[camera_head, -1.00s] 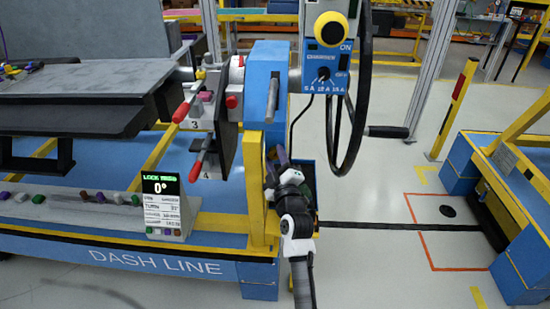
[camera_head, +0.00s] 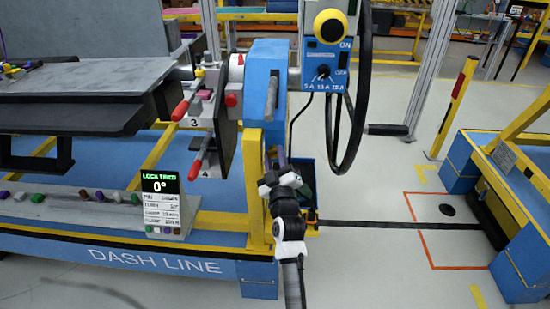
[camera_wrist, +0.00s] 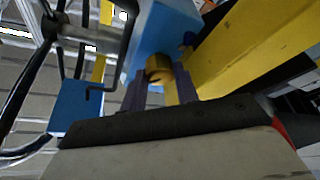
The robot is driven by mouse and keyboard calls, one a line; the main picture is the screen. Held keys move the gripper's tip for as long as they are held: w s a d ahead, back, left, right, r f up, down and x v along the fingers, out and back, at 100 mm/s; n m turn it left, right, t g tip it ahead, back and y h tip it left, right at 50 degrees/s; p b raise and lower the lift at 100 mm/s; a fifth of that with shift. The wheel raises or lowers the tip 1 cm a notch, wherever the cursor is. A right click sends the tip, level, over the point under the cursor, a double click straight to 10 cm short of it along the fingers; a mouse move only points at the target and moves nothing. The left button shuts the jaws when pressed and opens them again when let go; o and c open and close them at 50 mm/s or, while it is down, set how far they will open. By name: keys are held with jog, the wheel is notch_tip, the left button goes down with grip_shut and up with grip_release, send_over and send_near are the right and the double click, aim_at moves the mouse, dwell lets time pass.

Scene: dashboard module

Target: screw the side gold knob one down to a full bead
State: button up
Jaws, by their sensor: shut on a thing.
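The side gold knob (camera_wrist: 158,67) sits at the lower end of a blue block (camera_wrist: 160,32) in the wrist view, between the two purple-grey fingers of my gripper (camera_wrist: 161,80). The fingers are shut on it, one on each side. In the head view my gripper (camera_head: 281,158) is beside the yellow post (camera_head: 254,185), low under the blue housing (camera_head: 262,80). The knob is hidden from the head view. How deep the knob is screwed in, and any bead, cannot be made out.
A black handwheel (camera_head: 345,135) with a side handle hangs to the right of my gripper. A small display (camera_head: 160,185) reads 0°. Red-handled clamps (camera_head: 183,108) are at the left. A blue bin (camera_head: 307,185) stands close behind my wrist.

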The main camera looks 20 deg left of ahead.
jog(key=shift+a+r+m+t+h+p, duration=0.1)
jog(key=shift+r+m+t+h+p, duration=0.1)
jog(key=shift+m+p, duration=0.4)
jog(key=shift+r+m+t+h+p, duration=0.1)
jog(key=shift+m+t+h+p, duration=0.1)
jog(key=shift+m+p, duration=0.35)
jog(key=m+h+p, duration=0.1)
jog(key=m+p, duration=0.2)
jog(key=shift+a+t, duration=0.1)
jog(key=shift+t, duration=0.3)
jog(key=m+h+p, duration=0.1)
jog(key=m+p, duration=0.1)
jog(key=p, duration=0.1)
jog(key=shift+f+t, duration=0.1)
jog(key=shift+t, duration=0.2)
jog(key=shift+f+m+p, duration=0.1)
jog(key=shift+m+p, duration=0.15)
jog(key=shift+p, duration=0.1)
jog(key=o, duration=0.7)
jog(key=shift+f, duration=0.1)
